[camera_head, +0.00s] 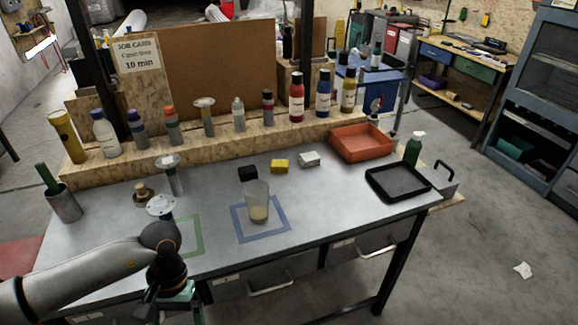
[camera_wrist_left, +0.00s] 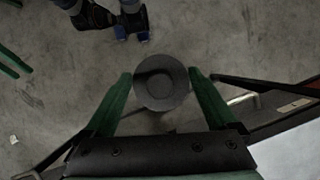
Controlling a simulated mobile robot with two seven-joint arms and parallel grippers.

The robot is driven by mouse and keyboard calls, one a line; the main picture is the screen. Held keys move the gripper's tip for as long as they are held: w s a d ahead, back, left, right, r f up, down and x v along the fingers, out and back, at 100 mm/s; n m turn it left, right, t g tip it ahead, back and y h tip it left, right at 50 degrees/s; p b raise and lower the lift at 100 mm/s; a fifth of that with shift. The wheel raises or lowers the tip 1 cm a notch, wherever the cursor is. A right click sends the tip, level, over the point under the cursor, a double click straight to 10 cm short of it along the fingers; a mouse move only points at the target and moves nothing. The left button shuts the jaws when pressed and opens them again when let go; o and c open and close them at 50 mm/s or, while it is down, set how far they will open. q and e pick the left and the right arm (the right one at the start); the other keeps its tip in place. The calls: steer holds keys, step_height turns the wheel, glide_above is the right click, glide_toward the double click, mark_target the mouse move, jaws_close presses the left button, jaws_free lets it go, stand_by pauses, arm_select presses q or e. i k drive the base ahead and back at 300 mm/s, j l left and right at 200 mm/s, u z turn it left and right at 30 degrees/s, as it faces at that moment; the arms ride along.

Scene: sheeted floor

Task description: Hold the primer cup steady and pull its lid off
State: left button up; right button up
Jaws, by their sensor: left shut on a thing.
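My left gripper (camera_wrist_left: 162,88) has its green fingers shut on a dark grey round cup, the primer cup (camera_wrist_left: 162,82), seen from above in the left wrist view. In the head view my left gripper (camera_head: 174,292) is low in front of the table's front edge, and the cup cannot be made out there. A black gripper with blue tips, seemingly my right gripper (camera_wrist_left: 131,33), shows at the top of the left wrist view, apart from the cup. Its opening is unclear.
The grey table (camera_head: 330,215) holds a translucent cup (camera_head: 257,205) inside a blue square, an empty green square (camera_head: 190,235), a black tray (camera_head: 398,183) and an orange bin (camera_head: 361,143). Several bottles stand on the wooden shelf (camera_head: 200,150) behind. Bare floor lies below the held cup.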

mark_target(255, 193)
steer(key=i+l, duration=0.15)
steer(key=l, duration=0.25)
steer(key=i+l, duration=0.1)
steer(key=l, duration=0.3)
steer(key=i+l, duration=0.15)
steer(key=l, duration=0.25)
steer(key=i+l, duration=0.15)
steer(key=l, duration=0.25)
steer(key=i+l, duration=0.1)
steer(key=l, duration=0.35)
steer(key=i+l, duration=0.15)
steer(key=l, duration=0.25)
steer(key=i+l, duration=0.15)
steer(key=l, duration=0.25)
steer(key=u, duration=0.05)
